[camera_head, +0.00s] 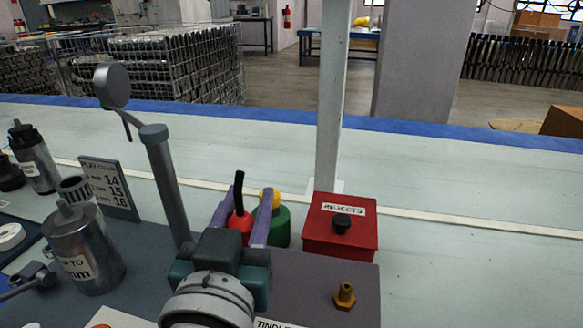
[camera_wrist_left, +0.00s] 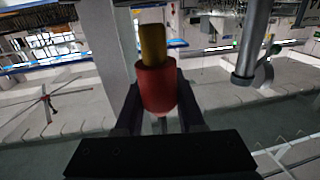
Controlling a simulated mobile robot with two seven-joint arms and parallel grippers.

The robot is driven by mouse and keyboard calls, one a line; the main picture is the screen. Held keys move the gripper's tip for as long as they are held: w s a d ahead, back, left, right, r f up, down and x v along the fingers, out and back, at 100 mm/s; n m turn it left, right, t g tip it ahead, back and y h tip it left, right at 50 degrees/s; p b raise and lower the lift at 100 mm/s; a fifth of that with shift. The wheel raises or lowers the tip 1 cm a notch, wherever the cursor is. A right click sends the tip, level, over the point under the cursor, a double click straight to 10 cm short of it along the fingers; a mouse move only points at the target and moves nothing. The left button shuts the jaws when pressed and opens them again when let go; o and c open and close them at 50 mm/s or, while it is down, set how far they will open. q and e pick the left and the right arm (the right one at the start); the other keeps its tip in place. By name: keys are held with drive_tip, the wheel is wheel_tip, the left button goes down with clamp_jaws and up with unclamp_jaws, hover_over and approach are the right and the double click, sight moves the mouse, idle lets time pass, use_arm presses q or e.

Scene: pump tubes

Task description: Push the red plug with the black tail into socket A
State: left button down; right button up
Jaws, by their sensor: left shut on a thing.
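My left gripper (camera_head: 242,226) has its two purple fingers closed around the sides of a red plug (camera_head: 240,222). The plug's thin black tail (camera_head: 239,188) sticks up above the fingers. In the left wrist view the red plug (camera_wrist_left: 156,88) sits between the dark fingers, with a brass-coloured end (camera_wrist_left: 153,45) pointing away from the gripper. A green piece with a yellow top (camera_head: 281,226) stands just behind the right finger, partly hidden by it. I cannot make out socket A in either view. My right gripper is not in view.
A red box marked rejects (camera_head: 345,241) with a black knob stands right of the gripper. A brass fitting (camera_head: 344,295) stands on the dark board in front of it. A grey post (camera_head: 166,190), metal cylinder (camera_head: 84,250) and numbered sign (camera_head: 111,188) stand left. The table's right side is clear.

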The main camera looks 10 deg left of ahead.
sight(249, 233)
use_arm(q)
drive_tip(key=shift+p, duration=0.35)
idle(0.7)
drive_tip(key=shift+f+b, duration=1.6)
drive_tip(key=shift+f, duration=0.45)
drive_tip(key=shift+c, duration=2.2)
unclamp_jaws()
drive_tip(key=shift+s+r, duration=0.1)
drive_tip(key=shift+s, duration=0.3)
drive_tip(key=s, duration=0.3)
drive_tip(key=s+p, duration=0.1)
drive_tip(key=s, duration=0.2)
drive_tip(key=s+d+p, duration=0.1)
drive_tip(key=s, duration=0.2)
drive_tip(key=shift+d, duration=0.1)
